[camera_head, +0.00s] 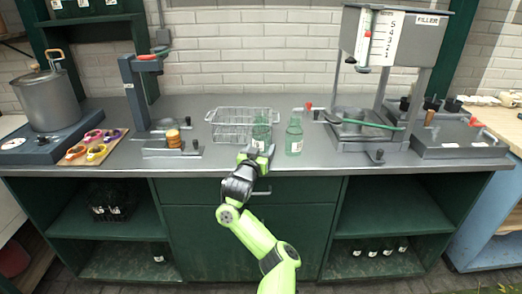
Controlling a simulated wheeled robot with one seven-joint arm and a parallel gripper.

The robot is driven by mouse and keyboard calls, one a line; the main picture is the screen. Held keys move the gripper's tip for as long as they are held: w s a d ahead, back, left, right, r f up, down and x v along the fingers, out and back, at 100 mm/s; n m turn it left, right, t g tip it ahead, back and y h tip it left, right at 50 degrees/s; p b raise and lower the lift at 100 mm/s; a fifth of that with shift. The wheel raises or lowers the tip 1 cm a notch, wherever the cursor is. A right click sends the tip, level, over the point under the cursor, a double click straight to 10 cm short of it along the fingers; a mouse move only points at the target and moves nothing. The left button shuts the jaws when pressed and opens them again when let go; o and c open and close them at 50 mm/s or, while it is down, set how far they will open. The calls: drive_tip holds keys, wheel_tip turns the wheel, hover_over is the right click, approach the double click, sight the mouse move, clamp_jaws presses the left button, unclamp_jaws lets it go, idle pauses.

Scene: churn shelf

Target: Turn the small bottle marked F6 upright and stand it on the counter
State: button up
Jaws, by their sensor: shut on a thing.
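My gripper (258,152) is at the front of the counter (330,165), shut on a small pale green glass bottle (262,130). The bottle rises above the jaws, in front of a wire basket. Its lower part is hidden by the gripper, and I cannot tell which end is up. A second green bottle (294,136) stands upright on the counter just to the right, apart from the held one, with its neck up and a pale label. The marks on both bottles are too small to read, so I cannot tell which is F6.
A wire basket (228,124) stands behind the held bottle. A press stand (140,95) is at left, with a board of coloured rings (93,147) and a pot (47,100). The filler (400,38) stands at right. The counter's front strip is mostly clear.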

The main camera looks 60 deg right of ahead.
drive_tip(key=shift+f, duration=0.1)
drive_tip(key=o, duration=1.2)
drive_tip(key=shift+c, duration=0.2)
drive_tip(key=shift+f, duration=0.1)
drive_tip(key=shift+c, duration=0.5)
drive_tip(key=shift+c, duration=1.3)
drive_tip(key=shift+o, duration=0.5)
drive_tip(key=shift+o, duration=1.2)
drive_tip(key=shift+f, duration=0.1)
